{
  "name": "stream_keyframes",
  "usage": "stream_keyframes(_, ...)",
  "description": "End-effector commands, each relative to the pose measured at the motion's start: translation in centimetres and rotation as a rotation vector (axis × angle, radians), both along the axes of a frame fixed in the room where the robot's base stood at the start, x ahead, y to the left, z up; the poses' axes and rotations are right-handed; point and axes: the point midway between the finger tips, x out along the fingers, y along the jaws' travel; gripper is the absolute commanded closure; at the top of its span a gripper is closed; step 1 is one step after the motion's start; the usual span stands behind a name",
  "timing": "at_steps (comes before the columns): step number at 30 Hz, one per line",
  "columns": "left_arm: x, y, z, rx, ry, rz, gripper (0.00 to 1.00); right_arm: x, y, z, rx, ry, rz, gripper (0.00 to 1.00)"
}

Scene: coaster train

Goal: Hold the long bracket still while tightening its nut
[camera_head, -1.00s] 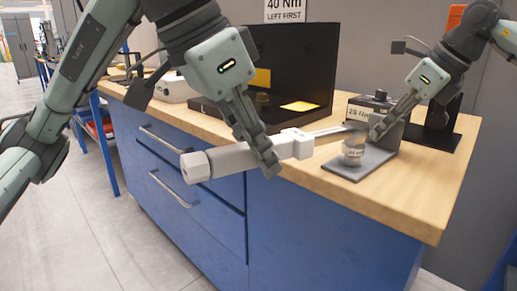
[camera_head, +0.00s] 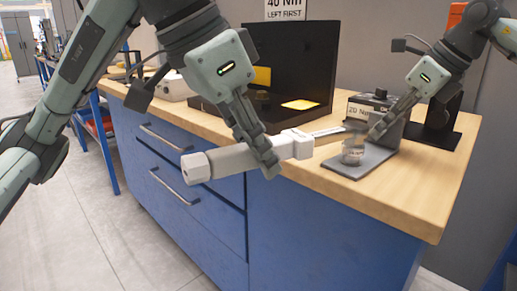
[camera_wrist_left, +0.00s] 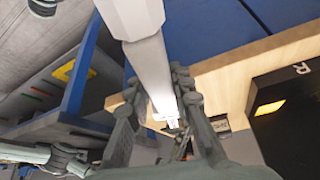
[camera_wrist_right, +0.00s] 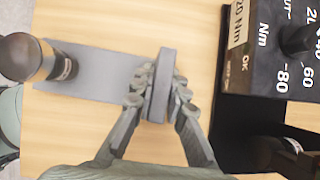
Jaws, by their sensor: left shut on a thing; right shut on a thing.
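The long bracket is a flat grey plate (camera_head: 368,162) on the bench's right end; it also shows in the right wrist view (camera_wrist_right: 95,75). My right gripper (camera_head: 378,132) is shut on its upright end flange (camera_wrist_right: 161,85), one finger each side. A short labelled metal cylinder (camera_head: 353,152) with a dark top stands on the plate; in the right wrist view (camera_wrist_right: 28,58) it is at the left. The nut is not visible. My left gripper (camera_head: 268,168) is shut on a pale torque wrench (camera_head: 232,160). The wrench's thin shaft reaches over to the cylinder's top; exact contact is unclear.
A dark box with a dial and torque label (camera_head: 370,108) stands just behind the bracket. A black panelled stand (camera_head: 300,60) with yellow patches is at the back. A wall sign (camera_head: 285,8) reads 40 Nm, left first. Bare wooden bench (camera_head: 430,190) lies right of the bracket.

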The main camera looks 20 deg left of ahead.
Motion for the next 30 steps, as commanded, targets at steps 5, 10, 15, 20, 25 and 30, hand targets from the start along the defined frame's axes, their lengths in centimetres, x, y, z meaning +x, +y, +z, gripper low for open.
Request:
stream_keyframes(5,0.08,-0.03,0.02,-0.005,-0.007,0.001,1.00,-0.04,0.04,0.05,0.000,0.000,0.001,1.00)
stream_keyframes(10,0.07,-0.03,-0.17,-0.005,-0.005,0.001,1.00,-0.04,0.04,0.05,0.000,0.000,0.001,1.00)
stream_keyframes(15,0.08,-0.04,-0.35,-0.005,-0.005,0.001,1.00,-0.04,0.04,0.05,0.000,0.000,0.001,1.00)
stream_keyframes(20,0.09,-0.04,-0.50,-0.005,-0.006,0.001,1.00,-0.04,0.04,0.05,0.000,0.000,0.001,1.00)
stream_keyframes(25,0.10,-0.04,-0.67,-0.005,-0.007,0.001,1.00,-0.04,0.04,0.05,0.000,0.000,0.001,1.00)
stream_keyframes(30,0.11,-0.03,-0.83,-0.006,-0.007,0.002,1.00,-0.04,0.04,0.05,0.000,0.000,0.001,1.00)
